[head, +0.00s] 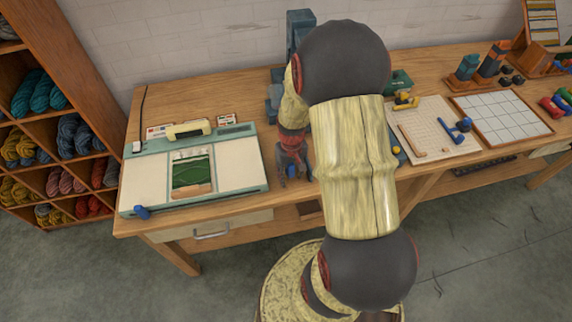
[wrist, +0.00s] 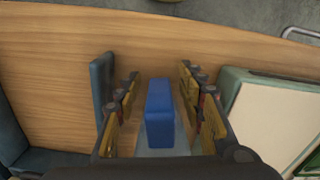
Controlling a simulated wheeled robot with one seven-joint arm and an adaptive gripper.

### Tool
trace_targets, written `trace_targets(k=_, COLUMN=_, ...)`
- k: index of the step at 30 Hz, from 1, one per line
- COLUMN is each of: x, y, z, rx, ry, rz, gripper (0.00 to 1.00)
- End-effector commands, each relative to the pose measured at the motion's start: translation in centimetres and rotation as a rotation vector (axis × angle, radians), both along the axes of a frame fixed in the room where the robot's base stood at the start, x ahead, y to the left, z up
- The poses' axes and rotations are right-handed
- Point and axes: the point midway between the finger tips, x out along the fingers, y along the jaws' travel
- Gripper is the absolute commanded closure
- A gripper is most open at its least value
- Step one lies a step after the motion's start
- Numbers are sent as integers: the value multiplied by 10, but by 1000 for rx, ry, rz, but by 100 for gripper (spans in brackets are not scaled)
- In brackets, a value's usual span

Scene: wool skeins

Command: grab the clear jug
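My gripper (wrist: 162,92) points down at the wooden table with its fingers spread. A blue upright piece (wrist: 160,115) stands between them in the wrist view, with gaps on both sides. A pale, greyish see-through patch shows around its lower end; I cannot tell for sure whether this is the clear jug. In the head view my gripper (head: 293,165) is just right of the pale machine, and a small blue spot shows between its fingers. My arm hides much of the table there, and no clear jug can be made out in that view.
The flat machine with a teal frame (head: 262,168) stands close on the left; its edge is near the fingers in the wrist view (wrist: 228,88). A blue-grey upright part (wrist: 101,80) stands close on the other side. A white grid board (head: 505,118) lies farther right.

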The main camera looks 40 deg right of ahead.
Motion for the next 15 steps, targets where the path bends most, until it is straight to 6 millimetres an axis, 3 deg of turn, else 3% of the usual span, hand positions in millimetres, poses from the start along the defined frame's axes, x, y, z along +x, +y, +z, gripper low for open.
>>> trace_targets(k=6, x=0, y=0, z=1, rx=0, ry=-1, rz=0, gripper=62)
trace_targets(k=15, x=0, y=0, z=1, rx=0, ry=-1, rz=0, gripper=79)
